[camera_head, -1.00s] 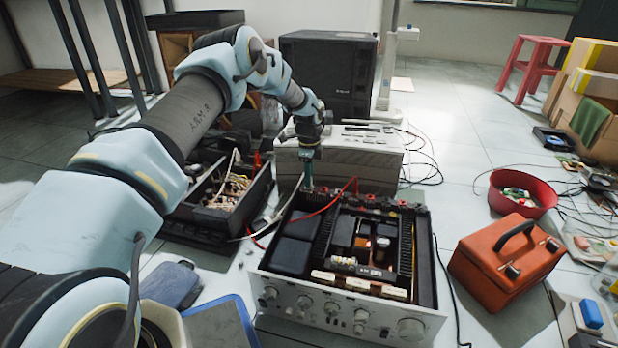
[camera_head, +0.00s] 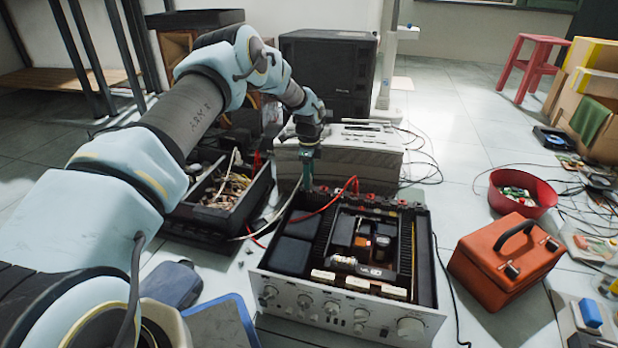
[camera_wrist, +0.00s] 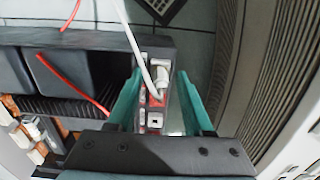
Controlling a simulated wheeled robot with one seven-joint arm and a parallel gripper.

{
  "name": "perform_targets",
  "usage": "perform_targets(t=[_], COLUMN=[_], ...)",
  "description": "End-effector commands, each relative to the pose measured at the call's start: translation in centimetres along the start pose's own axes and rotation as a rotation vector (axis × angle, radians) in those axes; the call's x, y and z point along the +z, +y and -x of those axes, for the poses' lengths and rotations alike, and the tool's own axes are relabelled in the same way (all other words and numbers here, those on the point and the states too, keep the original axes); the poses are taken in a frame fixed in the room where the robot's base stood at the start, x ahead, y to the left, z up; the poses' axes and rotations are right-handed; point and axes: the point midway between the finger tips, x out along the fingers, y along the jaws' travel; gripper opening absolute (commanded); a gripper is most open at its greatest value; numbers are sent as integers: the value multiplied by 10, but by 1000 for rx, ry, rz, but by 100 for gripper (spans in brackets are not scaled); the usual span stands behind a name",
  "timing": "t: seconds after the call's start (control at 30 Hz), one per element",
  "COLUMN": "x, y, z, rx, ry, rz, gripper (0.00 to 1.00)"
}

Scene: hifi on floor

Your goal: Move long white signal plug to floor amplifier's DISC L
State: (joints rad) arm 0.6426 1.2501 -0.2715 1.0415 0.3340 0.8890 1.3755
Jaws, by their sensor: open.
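The floor amplifier (camera_head: 340,310) stands with its top open and its knobbed front towards me. In the wrist view its rear panel (camera_wrist: 153,119) shows a column of sockets. A white plug (camera_wrist: 160,82) with a white cable (camera_wrist: 130,35) is at that panel; I cannot tell how deep it sits or read the socket labels. My gripper (camera_head: 308,182) is at the amplifier's back left corner. In the wrist view its teal fingers (camera_wrist: 160,78) are open, one on each side of the panel and plug. The head view does not show the rear sockets.
A light-grey device (camera_head: 345,155) stands close behind the amplifier. A red cable (camera_head: 335,200) crosses its back edge. A dark box of cables (camera_head: 200,212) lies left, an orange toolbox (camera_head: 505,260) right. A red bowl (camera_head: 522,193) lies beyond the toolbox.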

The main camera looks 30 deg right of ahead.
Motion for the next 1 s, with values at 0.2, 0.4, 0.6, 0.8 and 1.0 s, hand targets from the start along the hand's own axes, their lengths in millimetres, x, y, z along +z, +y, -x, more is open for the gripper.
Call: perform_targets(t=[0.2, 0.4, 0.6, 0.8, 1.0], x=[0, 0, 0, 0, 0], y=[0, 0, 0, 0, 0], z=[35, 75, 100, 110, 122], rx=[-1, -1, -1, -1, -1], ry=[0, 0, 0, 0, 0], rz=[0, 0, 0, 0, 0], gripper=[56, 56, 56, 56, 56])
